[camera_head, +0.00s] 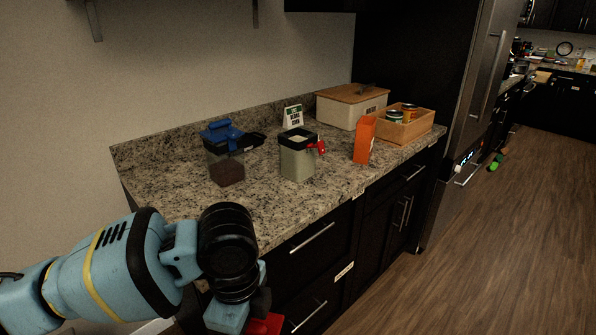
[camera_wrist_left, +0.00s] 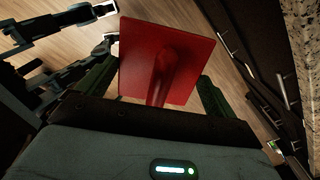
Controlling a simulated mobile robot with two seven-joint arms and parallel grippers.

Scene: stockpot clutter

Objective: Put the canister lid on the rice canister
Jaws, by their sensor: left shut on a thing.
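The rice canister (camera_head: 297,162) stands upright on the granite counter. It is clear with pale contents, a black rim and an open top; a red clip-like piece (camera_head: 318,148) is at its right side. My left gripper (camera_head: 246,316) is low in front of the counter, at the bottom of the head view, left of and well apart from the canister. It is shut on a red square lid (camera_wrist_left: 190,62) by its handle, with the plate filling the upper middle of the wrist view. In the head view only a bit of the red lid (camera_head: 266,325) shows. My right gripper is not seen.
Left of the rice canister stands another canister (camera_head: 227,170) with dark contents and a blue-handled black top. Behind are a small sign (camera_head: 293,115) and a wooden-lidded bin (camera_head: 348,108). An orange box (camera_head: 364,140) and a wooden crate (camera_head: 418,128) with cans stand right. The front counter is clear.

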